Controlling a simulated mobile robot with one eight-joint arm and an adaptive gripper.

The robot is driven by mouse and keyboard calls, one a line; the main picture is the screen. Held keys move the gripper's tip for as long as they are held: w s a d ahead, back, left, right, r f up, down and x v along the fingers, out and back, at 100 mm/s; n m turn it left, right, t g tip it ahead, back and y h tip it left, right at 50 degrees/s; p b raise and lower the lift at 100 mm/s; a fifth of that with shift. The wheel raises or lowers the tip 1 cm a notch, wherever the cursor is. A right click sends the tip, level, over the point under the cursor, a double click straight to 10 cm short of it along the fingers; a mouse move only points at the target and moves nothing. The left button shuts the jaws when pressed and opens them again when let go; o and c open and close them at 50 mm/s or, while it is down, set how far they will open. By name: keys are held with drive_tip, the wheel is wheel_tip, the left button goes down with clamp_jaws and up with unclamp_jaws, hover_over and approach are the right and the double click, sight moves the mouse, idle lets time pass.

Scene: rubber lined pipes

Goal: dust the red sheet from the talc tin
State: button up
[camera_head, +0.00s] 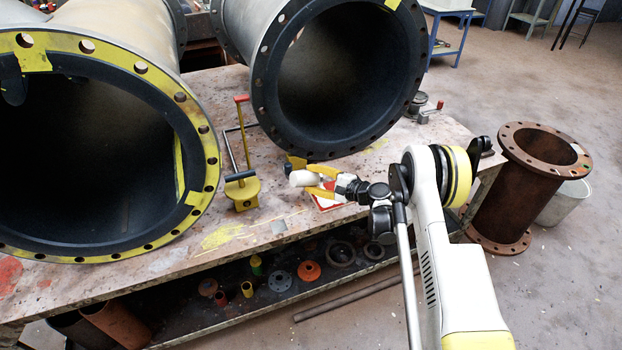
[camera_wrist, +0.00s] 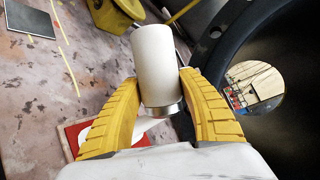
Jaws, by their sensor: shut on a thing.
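The talc tin (camera_head: 302,179) is white with a metal band at one end, and it lies nearly on its side above the bench. My gripper (camera_wrist: 160,82) has its yellow fingers closed on both sides of the tin (camera_wrist: 155,55). The metal end (camera_wrist: 163,109) faces back toward my wrist. The red sheet (camera_head: 326,204) lies on the bench below my gripper, partly hidden by it. In the wrist view the red sheet (camera_wrist: 72,134) shows at lower left with a white patch on it. A pale wedge shows below the tin's metal end; I cannot tell whether it is powder.
Two large black-lined flanged pipes (camera_head: 258,75) (camera_head: 212,150) stand on the bench (camera_head: 170,262). A yellow tool with a red handle (camera_head: 242,190) stands left of my gripper. A lower shelf holds flanges and rings. A rusty pipe (camera_head: 515,195) and a bucket (camera_head: 565,203) stand at right.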

drive_tip(key=shift+d, duration=0.1)
drive_tip(key=shift+w+d, duration=0.2)
drive_tip(key=shift+d, duration=0.45)
drive_tip(key=shift+w+d, duration=0.25)
drive_tip(key=shift+d, duration=0.4)
drive_tip(key=shift+w+d, duration=0.2)
drive_tip(key=shift+d, duration=0.45)
drive_tip(key=shift+w+d, duration=0.25)
drive_tip(key=shift+d, duration=0.45)
drive_tip(key=shift+w+d, duration=0.2)
drive_tip(key=shift+d, duration=0.5)
drive_tip(key=shift+w+d, duration=0.25)
drive_tip(key=shift+d, duration=0.45)
drive_tip(key=n, duration=0.2)
drive_tip(key=n+t, duration=0.1)
drive_tip(key=n, duration=0.1)
drive_tip(key=shift+a+r+h, duration=0.1)
drive_tip(key=shift+r+h, duration=0.2)
drive_tip(key=shift+r, duration=0.1)
drive_tip(key=n, duration=0.1)
drive_tip(key=n+t, duration=0.1)
drive_tip(key=n, duration=0.1)
drive_tip(key=shift+r+n, duration=0.3)
